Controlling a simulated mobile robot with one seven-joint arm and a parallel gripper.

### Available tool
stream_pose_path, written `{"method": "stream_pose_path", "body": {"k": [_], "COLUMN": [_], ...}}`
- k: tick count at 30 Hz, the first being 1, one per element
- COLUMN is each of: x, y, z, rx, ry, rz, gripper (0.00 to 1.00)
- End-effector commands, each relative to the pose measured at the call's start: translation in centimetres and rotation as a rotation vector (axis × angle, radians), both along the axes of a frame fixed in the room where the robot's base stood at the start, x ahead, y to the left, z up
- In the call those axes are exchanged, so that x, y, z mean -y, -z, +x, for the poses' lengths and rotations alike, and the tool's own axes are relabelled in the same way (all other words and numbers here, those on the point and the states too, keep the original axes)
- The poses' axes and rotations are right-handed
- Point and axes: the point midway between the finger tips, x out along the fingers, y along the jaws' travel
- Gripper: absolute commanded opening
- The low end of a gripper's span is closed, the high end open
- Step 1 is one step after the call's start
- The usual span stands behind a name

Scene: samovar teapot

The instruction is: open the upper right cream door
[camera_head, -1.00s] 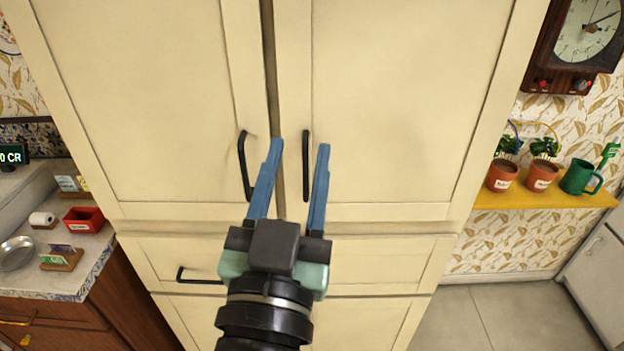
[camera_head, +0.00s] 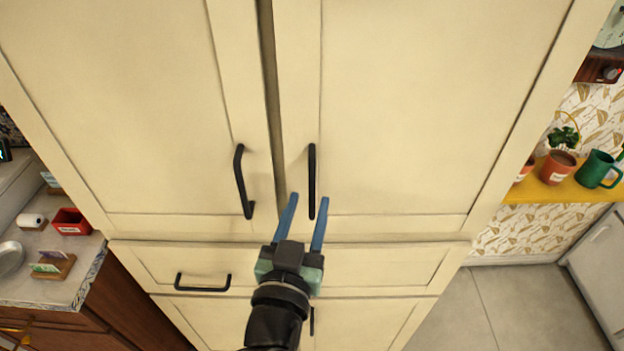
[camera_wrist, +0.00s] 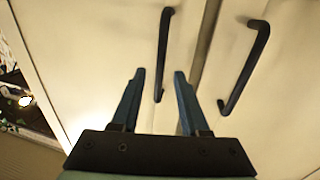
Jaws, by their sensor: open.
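The upper right cream door (camera_head: 400,110) is shut, with a dark gap between it and the upper left cream door (camera_head: 120,110). Its black vertical bar handle (camera_head: 312,165) is near its lower left edge. My gripper (camera_head: 310,197) is open, pointing at the door, with its two blue fingers on either side of the handle's lower part in the picture. In the wrist view, this handle (camera_wrist: 163,50) lies between my open fingertips (camera_wrist: 160,72). I cannot tell how deep the handle sits between them. The left door's handle (camera_wrist: 245,65) is outside the fingers, to the right there.
Below the doors is a cream drawer (camera_head: 375,268) with a black handle (camera_head: 203,283). A counter (camera_head: 40,262) with a red box (camera_head: 71,222) is at left. A yellow shelf (camera_head: 560,190) with pots and a green mug (camera_head: 598,169) is at right. Floor (camera_head: 500,305) is clear at lower right.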

Motion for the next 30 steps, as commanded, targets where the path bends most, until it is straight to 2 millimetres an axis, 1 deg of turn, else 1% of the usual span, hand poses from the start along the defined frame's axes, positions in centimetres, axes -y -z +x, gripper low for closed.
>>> {"method": "stream_pose_path", "body": {"k": [1, 3, 9, 13, 20, 23, 27, 28, 30], "x": [0.2, 0.4, 0.7, 0.8, 0.8, 0.8, 0.8, 0.8, 0.8], "y": [-0.4, -0.3, -0.1, 0.0, 0.0, 0.0, 0.0, 0.0, 0.0], "z": [0.9, 1.9, 3.6, 4.0, 4.0, 4.0, 4.0, 4.0, 4.0], "rx": [0.001, 0.000, 0.000, 0.000, 0.000, 0.000, 0.000, 0.000, 0.000], "ry": [0.000, 0.001, 0.000, 0.000, -0.001, -0.001, -0.001, -0.001, -0.001], "rz": [0.001, 0.002, 0.001, 0.001, 0.001, 0.001, 0.001, 0.001, 0.001], "gripper": [0.45, 0.45, 0.45, 0.45, 0.45, 0.28, 0.03, 0.00, 0.00]}}
